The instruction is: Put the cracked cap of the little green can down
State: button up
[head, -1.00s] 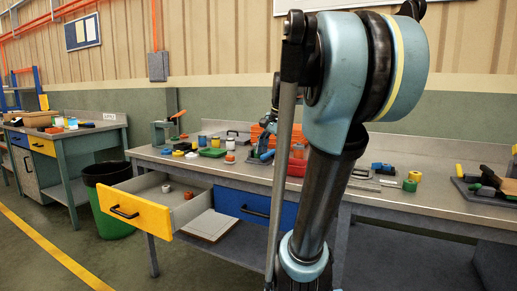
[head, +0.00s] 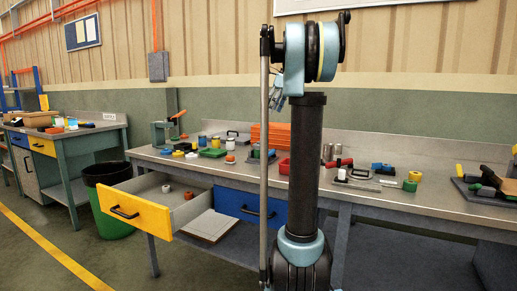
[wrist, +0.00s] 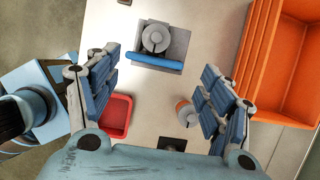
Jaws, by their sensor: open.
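My gripper (wrist: 152,92) is open in the wrist view, its two blue-padded fingers wide apart above the bench, with nothing seen between them. In the head view my arm hides most of it. A small green can-like thing (head: 409,186) stands on the right part of the bench, with a yellow round thing (head: 415,176) close behind it. It is too small to tell whether it is the can of the task. I cannot pick out a cracked cap in either view.
In the wrist view a grey fixture with a blue bar (wrist: 155,64), a red tray (wrist: 117,116), an orange crate (wrist: 262,50) and an orange-and-white container (wrist: 185,112) surround my gripper. A yellow-fronted drawer (head: 140,209) stands open. Bare benchtop lies between the fingers.

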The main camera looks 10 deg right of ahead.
send_over(259, 145)
jog(key=d, duration=0.3)
jog(key=f, duration=1)
jog(key=shift+w+a, duration=0.15)
jog(key=shift+w, duration=0.2)
jog(key=shift+s+x, duration=0.2)
jog(key=shift+x, duration=2.8)
jog(key=shift+a, duration=0.1)
jog(key=c, duration=0.9)
jog(key=shift+o, duration=0.2)
